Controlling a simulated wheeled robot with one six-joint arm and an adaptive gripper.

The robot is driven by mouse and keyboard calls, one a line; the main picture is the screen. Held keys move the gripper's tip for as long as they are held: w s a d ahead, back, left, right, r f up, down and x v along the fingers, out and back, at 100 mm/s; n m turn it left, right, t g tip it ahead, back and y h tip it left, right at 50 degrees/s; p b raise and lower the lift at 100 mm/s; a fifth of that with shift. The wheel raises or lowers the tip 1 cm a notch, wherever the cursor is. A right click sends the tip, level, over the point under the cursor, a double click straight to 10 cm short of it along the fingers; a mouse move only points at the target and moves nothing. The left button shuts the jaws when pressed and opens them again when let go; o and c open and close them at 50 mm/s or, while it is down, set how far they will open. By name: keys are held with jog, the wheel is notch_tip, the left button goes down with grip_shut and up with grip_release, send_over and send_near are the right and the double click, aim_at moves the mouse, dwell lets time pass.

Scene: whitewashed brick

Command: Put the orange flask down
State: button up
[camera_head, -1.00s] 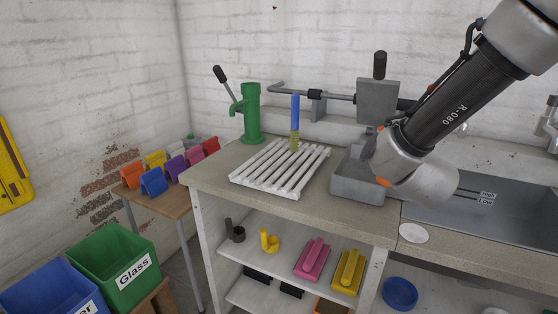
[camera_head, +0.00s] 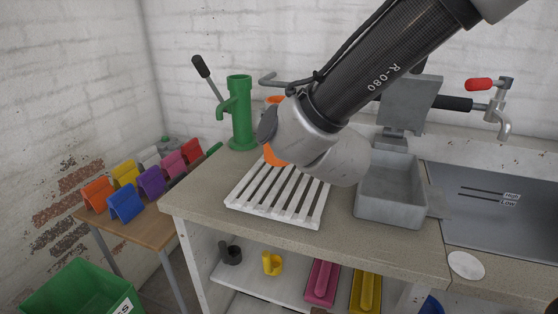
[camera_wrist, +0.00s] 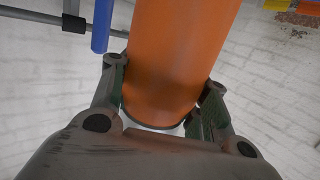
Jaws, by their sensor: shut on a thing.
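The orange flask (camera_wrist: 180,55) fills the upper middle of the wrist view, between the two fingers of my gripper (camera_wrist: 165,75), which is shut on it. In the head view my wrist hides most of the flask; orange parts of it (camera_head: 275,156) show above and below my gripper (camera_head: 268,126). The flask is over the back part of the white slatted rack (camera_head: 277,195) on the counter. I cannot tell whether its bottom touches the slats.
A green hand pump (camera_head: 240,115) stands close to the left of my gripper. A grey basin (camera_head: 390,190) is to the right of the rack. A blue rod (camera_wrist: 101,25) shows beside the flask in the wrist view. The rack's front slats are bare.

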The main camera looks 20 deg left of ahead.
notch_tip(320, 180, down, 9)
jog(key=shift+f, duration=0.1)
dwell(0.3)
jog(key=o, duration=1.3)
jog(key=shift+f, duration=0.1)
jog(key=shift+c, duration=0.2)
